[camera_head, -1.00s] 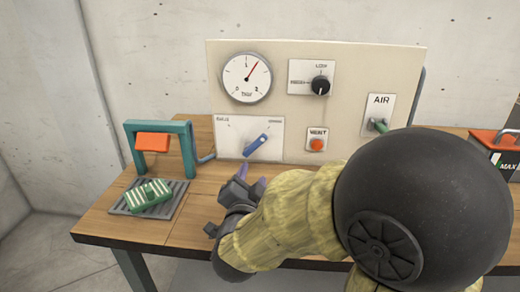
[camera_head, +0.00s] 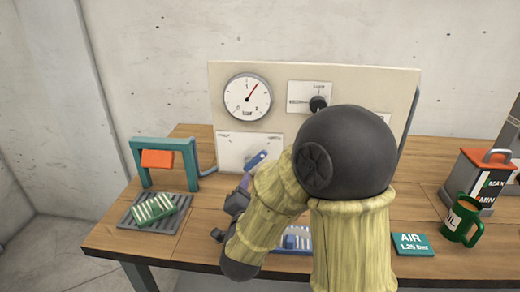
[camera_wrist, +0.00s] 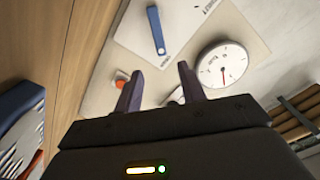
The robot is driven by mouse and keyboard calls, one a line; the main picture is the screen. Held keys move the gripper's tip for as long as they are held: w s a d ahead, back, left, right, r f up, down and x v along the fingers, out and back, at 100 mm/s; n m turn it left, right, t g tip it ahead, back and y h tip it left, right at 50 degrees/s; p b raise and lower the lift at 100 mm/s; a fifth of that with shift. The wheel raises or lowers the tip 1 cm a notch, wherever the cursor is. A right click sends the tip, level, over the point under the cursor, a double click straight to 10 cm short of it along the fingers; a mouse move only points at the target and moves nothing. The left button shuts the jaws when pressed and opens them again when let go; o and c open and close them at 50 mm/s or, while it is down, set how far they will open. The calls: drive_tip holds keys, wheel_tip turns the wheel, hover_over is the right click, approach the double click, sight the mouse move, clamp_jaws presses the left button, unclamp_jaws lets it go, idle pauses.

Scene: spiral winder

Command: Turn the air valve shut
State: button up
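The air valve is hidden behind my arm in the head view; only the top edge of its white plate (camera_head: 381,117) shows at the panel's right. My gripper (camera_head: 245,182) is in front of the panel's lower left, near a blue lever (camera_head: 256,160). The wrist view shows my gripper (camera_wrist: 160,70) open and empty, its two purple fingers apart. The blue lever (camera_wrist: 156,30) lies beyond the fingertips, apart from them. The air valve is not identifiable in the wrist view.
The panel has a round gauge (camera_head: 247,96), needle a little above 1, and a black knob (camera_head: 318,103). An orange button (camera_wrist: 122,80) shows in the wrist view. A teal AIR 1.25 bar card (camera_head: 411,244) and green mug (camera_head: 461,220) are at right. A teal frame (camera_head: 190,160) stands left.

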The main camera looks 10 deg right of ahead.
sight(260, 159)
drive_tip(key=x, duration=1.4)
drive_tip(key=shift+w+d+f, duration=0.1)
drive_tip(key=shift+w+d, duration=0.05)
clamp_jaws()
